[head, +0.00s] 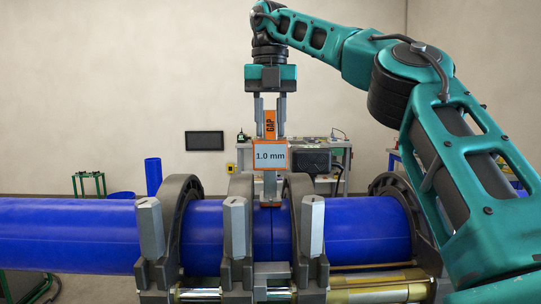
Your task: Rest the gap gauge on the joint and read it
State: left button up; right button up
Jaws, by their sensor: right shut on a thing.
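My right gripper (270,107) points straight down above the pipe and is shut on the gap gauge (269,125). The gauge has an orange top marked GAP, a display reading 1.0 mm, and a grey stem going down. The stem's foot (270,204) is at the top of the blue pipe at the joint (273,235), a thin vertical line between two pipe ends. It appears to touch there. The left pipe (70,235) and right pipe (350,230) lie end to end. My left gripper is not in view.
Dark clamp rings (180,215) hold the pipes, with upright grey clamp blocks (236,230) in front. Brass-coloured cylinders (375,290) lie below. A bench (335,165) stands at the back, and a dark wall screen (205,141) hangs left of it. My right arm covers the right side.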

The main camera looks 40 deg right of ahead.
jog(key=shift+f, duration=0.25)
jog(key=shift+r+p, duration=0.45)
jog(key=shift+p, duration=0.05)
jog(key=shift+w+d+r+p, duration=0.15)
jog(key=shift+d+r+p, duration=0.05)
jog(key=shift+r+p, duration=0.75)
jog(key=shift+p, duration=0.05)
jog(key=shift+a+r, duration=0.1)
jog(key=shift+r, duration=0.2)
jog(key=shift+r+p, duration=0.3)
jog(key=shift+p, duration=0.3)
notch_tip(320, 180, up, 3)
jog(key=p, duration=0.3)
jog(key=shift+r+p, duration=0.2)
jog(key=shift+p, duration=0.15)
jog(key=shift+f, duration=0.1)
